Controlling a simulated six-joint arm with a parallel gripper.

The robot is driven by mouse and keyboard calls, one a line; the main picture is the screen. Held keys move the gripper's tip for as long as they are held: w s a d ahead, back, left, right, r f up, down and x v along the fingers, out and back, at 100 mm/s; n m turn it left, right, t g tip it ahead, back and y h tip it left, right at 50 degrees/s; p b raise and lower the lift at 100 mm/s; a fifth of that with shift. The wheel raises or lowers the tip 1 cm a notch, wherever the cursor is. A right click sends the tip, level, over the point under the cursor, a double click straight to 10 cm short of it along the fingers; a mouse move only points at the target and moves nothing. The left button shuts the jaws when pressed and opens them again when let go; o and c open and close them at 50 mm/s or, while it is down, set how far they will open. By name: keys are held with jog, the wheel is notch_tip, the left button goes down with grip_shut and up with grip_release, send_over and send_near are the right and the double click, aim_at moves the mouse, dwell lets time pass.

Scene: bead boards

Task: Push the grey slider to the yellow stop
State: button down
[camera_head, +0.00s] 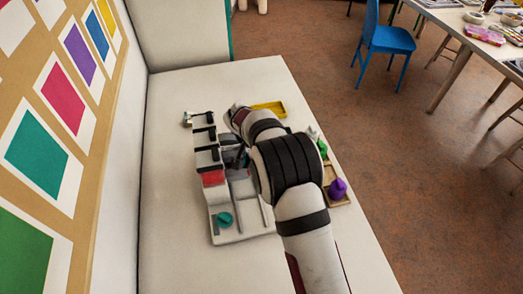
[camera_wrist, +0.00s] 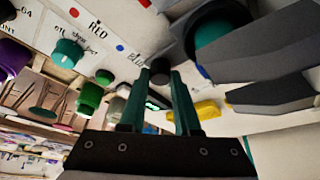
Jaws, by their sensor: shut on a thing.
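The white board (camera_head: 243,237) lies on the table, and my arm covers its right part in the head view. My gripper (camera_wrist: 160,78) points at the board with its two dark green fingers close together. Between the fingertips is a small dark knob (camera_wrist: 160,66), which appears to be the grey slider's handle; the fingers are shut on it. In the head view my gripper (camera_head: 238,160) is low over the board's middle, and the knob is hidden there.
Black latches (camera_head: 206,135) and a red block (camera_head: 213,178) are left of my gripper. A teal knob (camera_head: 224,219) is at the board's near end. A yellow tray (camera_head: 271,108) lies beyond my arm. A purple piece (camera_head: 337,188) is to the right. The near table is clear.

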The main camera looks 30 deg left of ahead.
dwell(0.3)
jog(key=shift+w+a, duration=1.55)
jog(key=c, duration=0.6)
grip_release()
jog(key=shift+s+r, duration=0.1)
jog(key=v, duration=1.5)
jog(key=shift+s+r, duration=0.2)
jog(key=shift+r, duration=0.05)
